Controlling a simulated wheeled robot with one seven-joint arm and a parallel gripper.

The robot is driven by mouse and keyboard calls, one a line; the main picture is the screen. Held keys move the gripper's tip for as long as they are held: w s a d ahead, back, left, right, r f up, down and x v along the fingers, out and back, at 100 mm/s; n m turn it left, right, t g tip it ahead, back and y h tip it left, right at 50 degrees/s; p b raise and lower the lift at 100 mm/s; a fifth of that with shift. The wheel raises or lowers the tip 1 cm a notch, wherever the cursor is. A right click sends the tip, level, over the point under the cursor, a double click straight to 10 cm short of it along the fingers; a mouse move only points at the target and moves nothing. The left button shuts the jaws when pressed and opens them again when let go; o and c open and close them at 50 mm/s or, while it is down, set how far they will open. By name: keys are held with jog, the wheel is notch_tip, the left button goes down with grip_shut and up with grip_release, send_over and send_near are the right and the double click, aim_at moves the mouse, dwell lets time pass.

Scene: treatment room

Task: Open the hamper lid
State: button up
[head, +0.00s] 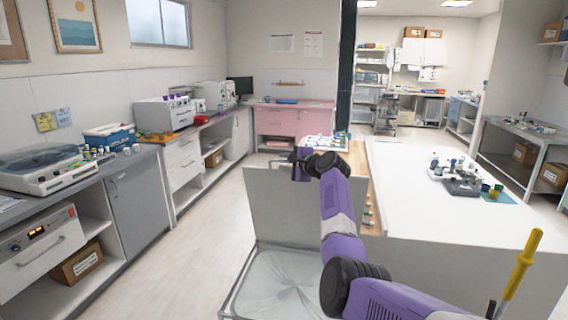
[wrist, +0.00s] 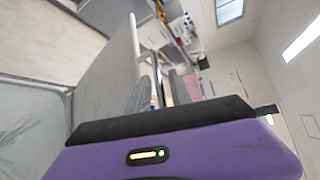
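The hamper (head: 226,300) is a metal frame with a clear, crumpled liner, low in the middle of the head view. Its flat grey lid (head: 290,210) stands upright at the far side, so the top is open. The liner (wrist: 28,125) also shows at the left of the wrist view, with the lid (wrist: 108,75) tilted beside my fingers. My gripper (head: 302,156) is at the lid's upper edge, partly hidden by my wrist. Contact with the lid cannot be told.
A white-topped bench (head: 420,190) stands right of the hamper, close to my arm. Grey cabinets (head: 135,205) line the left, with a centrifuge-like machine (head: 45,168) on top. A pink cabinet (head: 290,120) is at the back. The floor (head: 190,235) left of the hamper is clear.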

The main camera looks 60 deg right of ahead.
jog(key=shift+w+a+f, duration=0.1)
jog(key=shift+w+a, duration=0.05)
jog(key=shift+a, duration=0.05)
jog(key=shift+s+a, duration=0.15)
jog(key=shift+s, duration=0.1)
jog(key=b+v, duration=0.1)
jog(key=v, duration=0.6)
jog(key=shift+s+r, duration=0.2)
jog(key=shift+r, duration=0.05)
dwell(0.4)
